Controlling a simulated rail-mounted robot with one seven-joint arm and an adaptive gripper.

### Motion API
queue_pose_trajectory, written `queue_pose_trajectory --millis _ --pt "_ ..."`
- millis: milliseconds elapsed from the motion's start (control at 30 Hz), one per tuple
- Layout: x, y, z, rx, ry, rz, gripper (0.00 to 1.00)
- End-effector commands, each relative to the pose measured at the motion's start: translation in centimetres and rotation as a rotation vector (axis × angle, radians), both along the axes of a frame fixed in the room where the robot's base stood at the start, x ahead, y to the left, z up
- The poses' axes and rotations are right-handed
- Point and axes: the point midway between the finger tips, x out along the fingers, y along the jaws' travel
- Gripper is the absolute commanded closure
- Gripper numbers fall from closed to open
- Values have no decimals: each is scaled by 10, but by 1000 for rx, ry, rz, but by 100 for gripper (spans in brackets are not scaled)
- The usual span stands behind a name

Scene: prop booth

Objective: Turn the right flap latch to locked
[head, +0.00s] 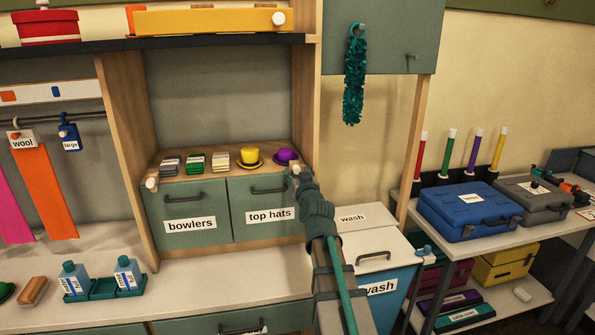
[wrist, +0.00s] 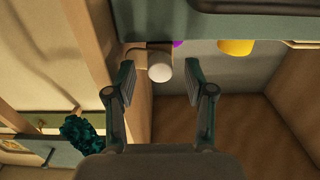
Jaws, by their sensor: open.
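The right latch (wrist: 159,68) shows in the wrist view as a pale, rounded knob at the edge of a wooden post. It lies in the gap between the fingertips of my gripper (wrist: 166,78), nearer the left finger. My gripper is open, and I cannot tell whether either finger touches the knob. In the head view my gripper (head: 297,174) is at the right end of the hat shelf and mostly covers this latch. A matching left latch (head: 152,184) has a white knob at the shelf's left end. The right latch's turn is unclear.
A yellow hat (head: 249,156) and a purple hat (head: 286,155) stand close to my gripper on the shelf. Drawers labelled bowlers (head: 190,224) and top hats (head: 269,215) are below. A teal garland (head: 354,80) hangs to the right. The cubby above the hats is clear.

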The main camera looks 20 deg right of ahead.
Motion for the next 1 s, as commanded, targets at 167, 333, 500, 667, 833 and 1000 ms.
queue_pose_trajectory --millis 167,333,500,667,833,1000 --pt "11 -3 0 0 1 0 46" --pt "11 -2 -1 0 1 0 46" --pt "11 -2 -1 0 1 0 63" --pt "11 -2 -1 0 1 0 90" --pt "11 -2 -1 0 1 0 100" --pt "11 -2 -1 17 -3 0 100"
